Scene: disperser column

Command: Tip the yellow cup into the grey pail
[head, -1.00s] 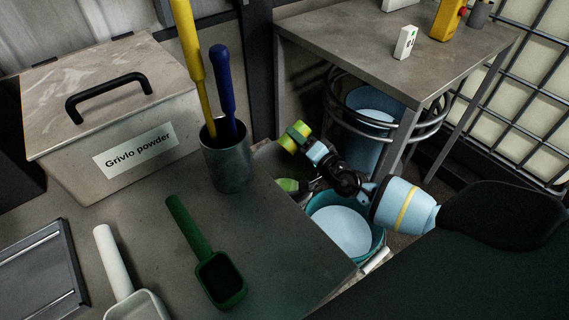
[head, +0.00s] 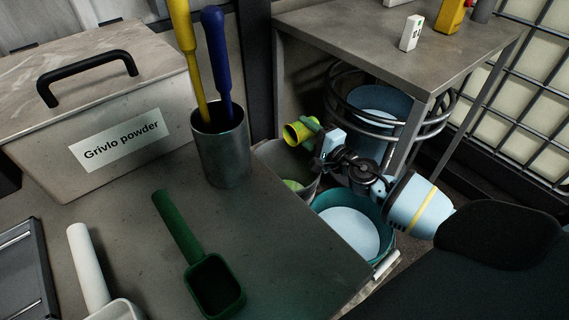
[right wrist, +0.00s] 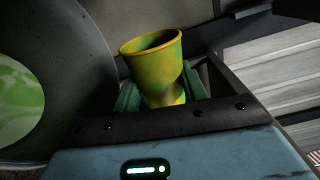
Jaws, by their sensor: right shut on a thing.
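The yellow cup (head: 294,133) is held on its side above the grey pail, its mouth facing left in the head view. My right gripper (head: 309,128) is shut on the cup. In the right wrist view the cup (right wrist: 153,66) sits between the green fingers, and its inside shows as dark yellow; I cannot tell whether anything is left in it. The grey pail (head: 303,163) stands low beyond the bench edge, with some green content visible. The pail (right wrist: 92,60) also shows at the left of the right wrist view. My left gripper is not in view.
A teal bucket (head: 384,243) with pale blue content stands right beside the pail. A steel table (head: 375,40) with a ring holder and blue bucket (head: 374,104) is behind. The bench (head: 290,245) carries a powder bin (head: 60,155), a metal holder (head: 221,155) and a green scoop (head: 214,282).

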